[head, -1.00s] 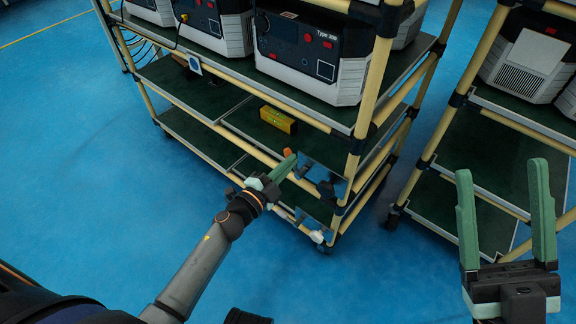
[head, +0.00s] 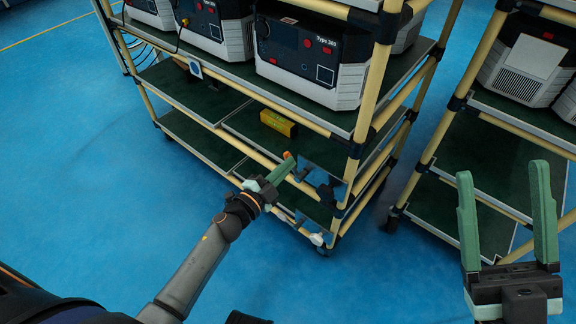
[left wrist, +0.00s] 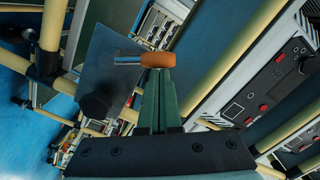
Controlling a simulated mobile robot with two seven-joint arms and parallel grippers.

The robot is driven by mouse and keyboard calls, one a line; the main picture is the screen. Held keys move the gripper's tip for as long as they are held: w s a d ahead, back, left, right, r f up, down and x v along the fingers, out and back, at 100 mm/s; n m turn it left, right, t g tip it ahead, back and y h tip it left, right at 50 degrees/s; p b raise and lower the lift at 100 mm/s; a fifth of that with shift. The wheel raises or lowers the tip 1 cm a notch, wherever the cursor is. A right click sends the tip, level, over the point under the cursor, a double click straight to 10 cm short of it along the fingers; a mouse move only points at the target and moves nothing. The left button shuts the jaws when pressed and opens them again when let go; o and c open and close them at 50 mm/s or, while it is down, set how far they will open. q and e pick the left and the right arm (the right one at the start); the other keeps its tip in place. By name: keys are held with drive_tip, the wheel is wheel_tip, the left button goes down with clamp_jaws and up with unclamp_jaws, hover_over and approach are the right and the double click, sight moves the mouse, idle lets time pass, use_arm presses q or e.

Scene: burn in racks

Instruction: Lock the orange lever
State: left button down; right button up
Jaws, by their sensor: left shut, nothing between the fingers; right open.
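The orange lever (left wrist: 158,60) shows in the left wrist view as an orange grip on a metal rod, beside a grey plate (left wrist: 103,65) on the rack frame. In the head view only a small orange piece of the lever (head: 287,156) shows, at my left fingertips. My left gripper (head: 284,167) is shut, with nothing between its fingers. In the left wrist view its green fingertips (left wrist: 160,72) lie right at the orange grip; I cannot tell if they touch it. My right gripper (head: 502,185) is open and empty at the lower right, away from the lever.
The rack (head: 335,133) carries grey-and-black units (head: 312,62) on its upper shelf. A yellow box (head: 278,123) sits on a lower shelf. A second rack (head: 450,125) stands at the right. The blue floor at the left is clear.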

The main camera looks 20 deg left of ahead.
use_arm(q)
drive_tip(key=shift+a, duration=0.15)
use_arm(e)
drive_tip(key=shift+r, duration=0.2)
use_arm(q)
drive_tip(key=w+a+f+n+p, duration=0.1)
drive_tip(key=a+f+n+p, duration=0.2)
drive_tip(key=n, duration=0.7)
drive_tip(key=shift+w+a+f+n+h, duration=0.35)
drive_tip(key=shift+a+f, duration=0.25)
drive_tip(key=shift+f, duration=0.2)
use_arm(e)
drive_tip(key=shift+d+r, duration=0.2)
drive_tip(key=shift+r, duration=1.3)
drive_tip(key=shift+a+n, duration=0.1)
drive_tip(key=shift+n, duration=0.3)
use_arm(q)
drive_tip(key=shift+r, duration=0.1)
use_arm(e)
drive_tip(key=shift+r, duration=0.1)
